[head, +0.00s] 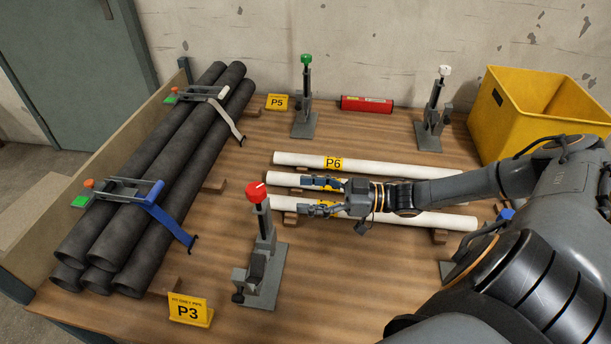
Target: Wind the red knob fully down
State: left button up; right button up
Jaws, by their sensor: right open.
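The red knob (257,192) tops the upright threaded post of a grey clamp stand (264,265) at the front middle of the bench. The post below the knob is partly bare, and the knob stands well above the stand's base. My right gripper (308,196) reaches in from the right, to the right of the red knob and apart from it. Its two fingers point left and are spread with nothing between them. They are over the white pipes and hide parts of them. My left gripper does not show.
Several white pipes (400,171) lie across the middle. Dark pipes (160,160) are strapped at left. Stands with a green knob (306,59) and a white knob (445,71) are behind. A yellow bin (520,128) is at back right, a P3 sign (190,311) in front.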

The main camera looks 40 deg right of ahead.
jog(key=a+r+m+t+h+p, duration=0.1)
jog(key=a+m+t+p, duration=0.15)
jog(key=a, duration=0.65)
jog(key=a+r+m+t+h+p, duration=0.1)
jog(key=a+r+t+p, duration=0.15)
jog(key=a, duration=0.75)
jog(key=m+h+p, duration=0.3)
jog(key=m+h, duration=0.4)
jog(key=h, duration=0.7)
send_near(260, 196)
jog(key=w, duration=0.4)
jog(key=w+d+p, duration=0.1)
jog(key=w, duration=0.3)
jog(key=w+d, duration=0.1)
jog(key=w, duration=0.3)
jog(key=shift+w+p, duration=0.2)
jog(key=shift+p, duration=0.2)
jog(key=c, duration=1.2)
